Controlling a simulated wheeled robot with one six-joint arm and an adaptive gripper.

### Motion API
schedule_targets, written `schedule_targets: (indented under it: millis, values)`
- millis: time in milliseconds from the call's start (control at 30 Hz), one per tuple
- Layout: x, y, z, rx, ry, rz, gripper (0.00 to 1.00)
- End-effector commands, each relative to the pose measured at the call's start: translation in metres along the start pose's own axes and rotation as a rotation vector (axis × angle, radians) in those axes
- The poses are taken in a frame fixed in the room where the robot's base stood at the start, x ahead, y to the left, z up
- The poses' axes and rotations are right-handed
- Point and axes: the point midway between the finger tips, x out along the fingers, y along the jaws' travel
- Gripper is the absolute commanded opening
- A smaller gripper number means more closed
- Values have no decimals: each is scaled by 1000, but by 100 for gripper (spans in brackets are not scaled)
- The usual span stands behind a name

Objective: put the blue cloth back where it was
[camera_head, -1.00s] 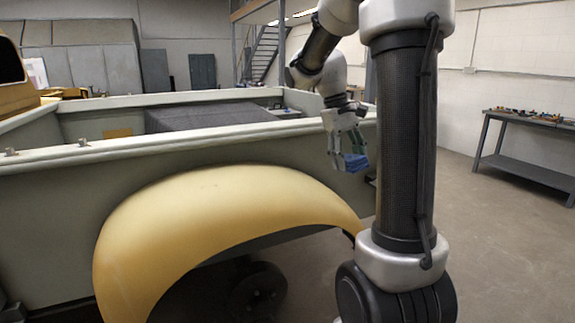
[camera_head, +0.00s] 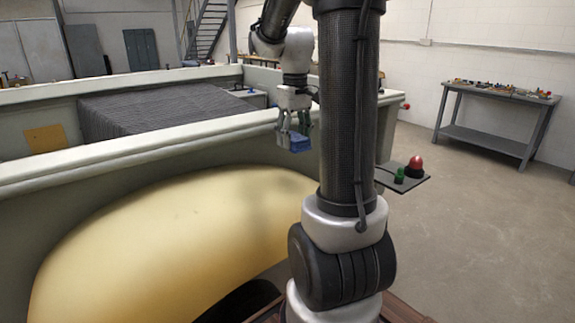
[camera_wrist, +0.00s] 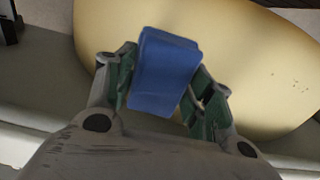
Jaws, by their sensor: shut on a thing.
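The blue cloth (camera_head: 294,141) is a small folded block held at the tip of my gripper (camera_head: 294,127). In the wrist view the cloth (camera_wrist: 164,72) sits between the two green-padded fingers of my gripper (camera_wrist: 165,85), which are shut on it. In the head view my gripper hangs by the near side wall of the pale truck bed (camera_head: 130,155), above and beyond the yellow fender (camera_head: 150,230). The fender (camera_wrist: 240,60) also shows behind the cloth in the wrist view. I cannot tell the exact gap between cloth and fender.
A small dark shelf (camera_head: 408,182) with a red dome and a green item juts out right of my arm. A grey workbench (camera_head: 495,135) with small parts stands by the right wall. A dark ribbed cover (camera_head: 160,110) lies in the truck bed. The floor at right is clear.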

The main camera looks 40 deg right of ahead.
Motion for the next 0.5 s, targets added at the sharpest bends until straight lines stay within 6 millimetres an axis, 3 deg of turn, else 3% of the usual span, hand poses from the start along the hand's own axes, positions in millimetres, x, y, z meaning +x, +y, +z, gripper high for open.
schedule_targets:
  millis: [100,500]
  values:
    - [25,0,1,0,-5,-2,34]
    - [75,0,0,0,-3,0,34]
